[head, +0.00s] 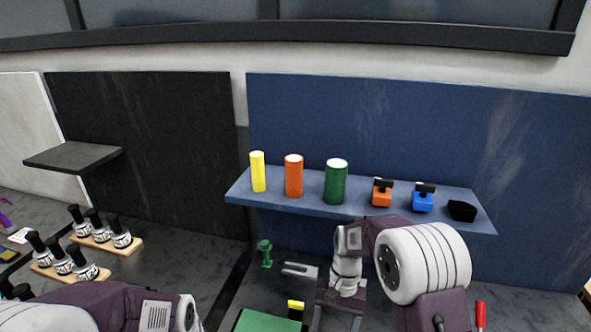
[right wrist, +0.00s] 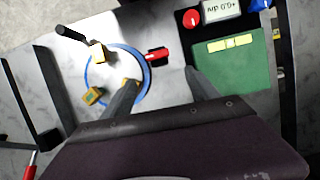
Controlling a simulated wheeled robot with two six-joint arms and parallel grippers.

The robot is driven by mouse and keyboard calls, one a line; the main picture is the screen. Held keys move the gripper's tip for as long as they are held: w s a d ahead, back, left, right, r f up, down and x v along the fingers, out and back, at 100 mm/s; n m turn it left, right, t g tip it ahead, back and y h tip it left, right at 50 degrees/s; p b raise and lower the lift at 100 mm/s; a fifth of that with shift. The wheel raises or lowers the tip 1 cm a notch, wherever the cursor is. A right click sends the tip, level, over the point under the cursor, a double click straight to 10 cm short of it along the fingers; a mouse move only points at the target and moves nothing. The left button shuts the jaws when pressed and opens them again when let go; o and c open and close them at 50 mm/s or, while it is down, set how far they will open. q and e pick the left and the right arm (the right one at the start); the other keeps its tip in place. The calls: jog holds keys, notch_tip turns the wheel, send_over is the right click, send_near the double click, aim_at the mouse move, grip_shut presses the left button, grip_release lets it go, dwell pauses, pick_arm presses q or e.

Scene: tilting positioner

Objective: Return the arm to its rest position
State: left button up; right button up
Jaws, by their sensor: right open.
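In the right wrist view my right gripper (right wrist: 162,88) is open, with its two dark fingers apart and nothing between them. It hangs over the work surface, with one finger across a round plate with a blue ring (right wrist: 88,72) and the other beside a green mat (right wrist: 250,75). A red-handled part (right wrist: 157,55) lies at the plate's right edge. Yellowish blocks (right wrist: 93,96) sit on the plate. In the head view my right arm (head: 425,262) reaches over the bench and its fingers are hidden. My left arm (head: 120,308) is low at the left, its gripper out of view.
A blue shelf (head: 240,192) holds yellow (head: 258,172), orange (head: 293,177) and green (head: 335,182) cylinders, small orange (head: 382,196) and blue (head: 422,201) items and a black piece (head: 462,211). Wooden racks (head: 128,246) with black-topped holders stand left. A dark shelf (head: 72,157) is empty.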

pick_arm(q)
notch_tip(320, 180, down, 7)
jog(key=b, duration=0.5)
pick_arm(e)
jog(key=s+d+f+n+t+h, duration=0.1)
jog(key=s+d+f+n+t, duration=0.2)
jog(key=s+d, duration=0.4)
notch_tip(320, 180, down, 3)
jog(key=shift+s+r+t, duration=0.15)
jog(key=shift+s+t, duration=0.45)
jog(key=shift+t, duration=0.2)
pick_arm(q)
jog(key=shift+s, duration=0.15)
pick_arm(e)
jog(key=shift+s, duration=0.15)
pick_arm(q)
jog(key=shift+f, duration=0.1)
